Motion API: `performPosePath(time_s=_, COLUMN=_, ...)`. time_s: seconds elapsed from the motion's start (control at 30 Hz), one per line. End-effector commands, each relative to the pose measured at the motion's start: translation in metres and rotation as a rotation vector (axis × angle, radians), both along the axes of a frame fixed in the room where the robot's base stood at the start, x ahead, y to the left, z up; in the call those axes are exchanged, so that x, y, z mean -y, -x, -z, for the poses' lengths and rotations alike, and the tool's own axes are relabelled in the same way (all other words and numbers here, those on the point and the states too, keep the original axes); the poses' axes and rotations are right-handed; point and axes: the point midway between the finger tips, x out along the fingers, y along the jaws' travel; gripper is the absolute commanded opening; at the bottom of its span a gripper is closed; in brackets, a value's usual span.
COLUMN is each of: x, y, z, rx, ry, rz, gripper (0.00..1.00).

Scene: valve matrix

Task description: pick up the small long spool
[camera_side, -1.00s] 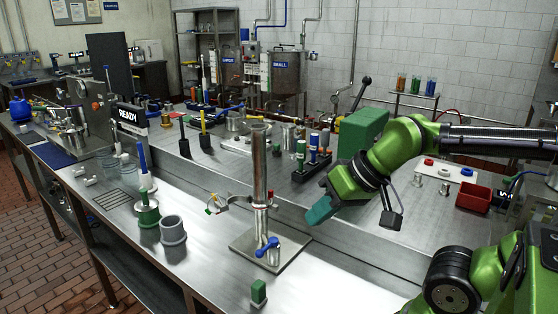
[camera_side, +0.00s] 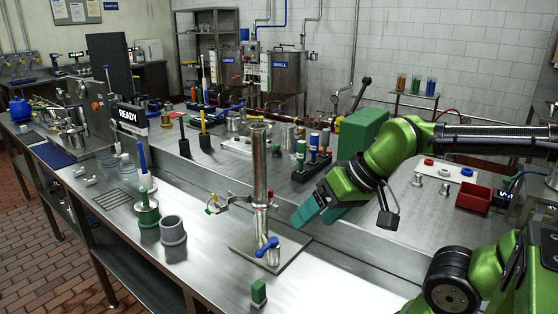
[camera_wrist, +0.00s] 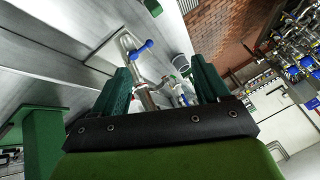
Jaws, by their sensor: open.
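I cannot tell for certain which piece is the small long spool. Candidates on the raised bench are short metal fittings, one (camera_side: 417,180) beside another (camera_side: 443,188), and upright cylinders with a green (camera_side: 301,150) or blue (camera_side: 314,145) top. My gripper (camera_side: 322,213) is open and empty, its teal fingers apart in the air right of the tall metal column (camera_side: 260,165). In the wrist view my gripper (camera_wrist: 163,85) frames the column's lower part, with the blue-handled valve (camera_wrist: 142,48) beyond the fingertips.
The column stands on a flat base plate (camera_side: 240,247). A small green block (camera_side: 259,292) is in front of it. A grey cup (camera_side: 172,231) and a green stand (camera_side: 148,215) are to the left. A red bin (camera_side: 473,196) is at right. The front bench is clear between them.

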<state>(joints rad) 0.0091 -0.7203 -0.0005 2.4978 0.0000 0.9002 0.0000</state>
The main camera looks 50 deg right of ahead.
Motion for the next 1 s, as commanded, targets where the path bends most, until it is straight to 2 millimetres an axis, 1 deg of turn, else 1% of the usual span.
performPosePath(time_s=0.07, x=0.005, y=-0.014, z=-0.005, rx=-0.014, ry=0.005, rz=0.014, gripper=0.75)
performPosePath(time_s=0.17, x=0.017, y=-0.044, z=-0.029, rx=-0.029, ry=0.029, rz=0.027, gripper=0.75)
performPosePath(time_s=0.2, x=0.023, y=-0.058, z=-0.041, rx=-0.038, ry=0.044, rz=0.027, gripper=0.75)
performPosePath(time_s=0.27, x=0.032, y=-0.077, z=-0.058, rx=-0.053, ry=0.069, rz=0.022, gripper=0.75)
performPosePath(time_s=0.4, x=0.057, y=-0.119, z=-0.097, rx=-0.095, ry=0.139, rz=0.006, gripper=0.75)
performPosePath(time_s=0.5, x=0.075, y=-0.144, z=-0.123, rx=-0.123, ry=0.188, rz=-0.002, gripper=0.75)
performPosePath(time_s=0.6, x=0.094, y=-0.166, z=-0.148, rx=-0.151, ry=0.236, rz=-0.009, gripper=0.75)
performPosePath(time_s=0.7, x=0.109, y=-0.180, z=-0.170, rx=-0.176, ry=0.274, rz=-0.012, gripper=0.75)
performPosePath(time_s=0.8, x=0.118, y=-0.187, z=-0.192, rx=-0.190, ry=0.302, rz=-0.016, gripper=0.75)
performPosePath(time_s=0.87, x=0.120, y=-0.187, z=-0.203, rx=-0.193, ry=0.312, rz=-0.021, gripper=0.75)
performPosePath(time_s=0.93, x=0.119, y=-0.182, z=-0.217, rx=-0.191, ry=0.320, rz=-0.030, gripper=0.75)
performPosePath(time_s=1.0, x=0.117, y=-0.176, z=-0.225, rx=-0.195, ry=0.320, rz=-0.042, gripper=0.75)
